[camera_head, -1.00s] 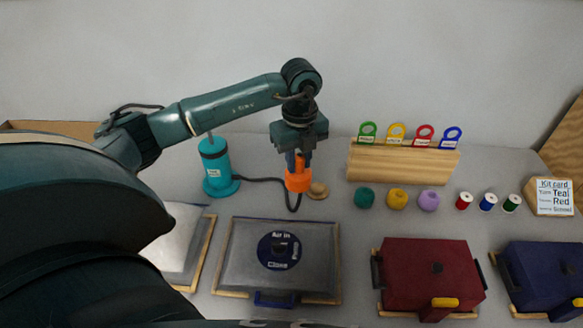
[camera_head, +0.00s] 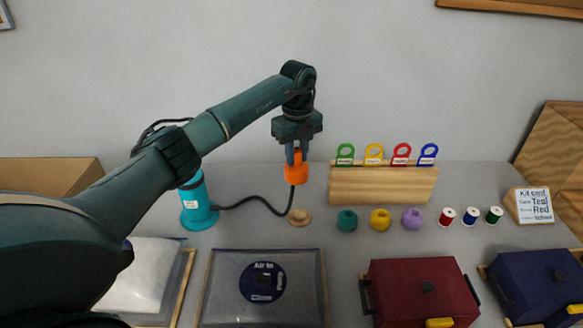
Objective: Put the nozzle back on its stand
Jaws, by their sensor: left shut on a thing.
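The orange nozzle (camera_head: 296,172) hangs upright from my left gripper (camera_head: 296,153), which is shut on its top and holds it above the table. A dark hose (camera_head: 255,200) runs from the nozzle's lower end to the teal pump (camera_head: 198,205) at the left. A small round wooden stand (camera_head: 299,217) sits on the table just below the nozzle and slightly to its right. The nozzle is apart from it. My right gripper is not in view.
A wooden rack (camera_head: 383,185) with several coloured tags stands right of the nozzle. Yarn balls (camera_head: 381,220) and thread spools (camera_head: 469,216) lie in front of it. A clear-lidded box (camera_head: 225,290), a dark red box (camera_head: 420,290) and a blue box (camera_head: 537,285) line the front.

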